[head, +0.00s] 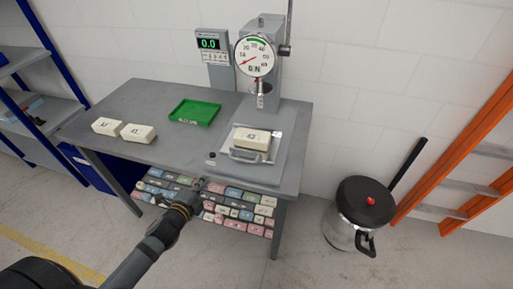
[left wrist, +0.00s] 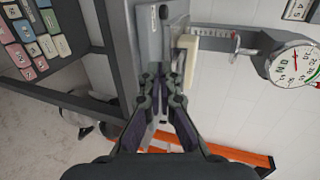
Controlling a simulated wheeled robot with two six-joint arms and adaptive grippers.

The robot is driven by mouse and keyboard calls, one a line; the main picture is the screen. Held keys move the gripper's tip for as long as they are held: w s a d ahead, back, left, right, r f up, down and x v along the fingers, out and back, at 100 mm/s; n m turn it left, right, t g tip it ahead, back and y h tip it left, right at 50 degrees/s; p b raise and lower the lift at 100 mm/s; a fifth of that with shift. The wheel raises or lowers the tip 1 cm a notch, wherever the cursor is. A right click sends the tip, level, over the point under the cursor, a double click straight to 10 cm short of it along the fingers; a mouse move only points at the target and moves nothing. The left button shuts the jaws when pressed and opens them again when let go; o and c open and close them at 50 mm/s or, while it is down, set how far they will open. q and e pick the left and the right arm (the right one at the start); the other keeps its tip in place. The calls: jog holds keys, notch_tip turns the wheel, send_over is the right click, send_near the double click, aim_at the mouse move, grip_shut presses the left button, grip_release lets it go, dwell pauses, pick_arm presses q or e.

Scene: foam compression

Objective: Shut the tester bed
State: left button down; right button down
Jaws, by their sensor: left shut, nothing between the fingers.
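The tester bed (head: 273,153) is a light grey plate with a bar handle (head: 248,157) along its front. It lies forward of the plunger (head: 262,88) of the dial tester. A cream foam block (head: 251,138) with a printed label rests on the bed. It also shows, pale, in the left wrist view (left wrist: 189,58). My left gripper (head: 197,186) is shut and empty, by the table's front edge, to the left of and nearer than the handle. Its closed fingers (left wrist: 163,72) point toward the bed in the left wrist view, apart from the block. My right gripper is not seen.
Two cream blocks (head: 138,133) and a green tray (head: 195,112) are on the table's (head: 128,98) left side. Under the top is a rack of coloured labelled blocks (head: 240,207). A lidded bin (head: 365,205) and an orange ladder (head: 470,145) stand at right.

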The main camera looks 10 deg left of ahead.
pick_arm(q)
send_near(223, 153)
jog(key=shift+w+f+b, duration=0.45)
jog(key=shift+f, duration=0.3)
jog(key=shift+r+p+x, duration=0.2)
jog(key=shift+r+x, duration=0.05)
jog(key=shift+x, duration=1.05)
jog(key=shift+r+p+x, duration=0.2)
jog(key=shift+r+x, duration=0.05)
jog(key=shift+x, duration=1.05)
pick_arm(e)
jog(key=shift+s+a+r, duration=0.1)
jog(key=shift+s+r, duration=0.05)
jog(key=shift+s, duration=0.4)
pick_arm(q)
jog(key=shift+w, duration=0.15)
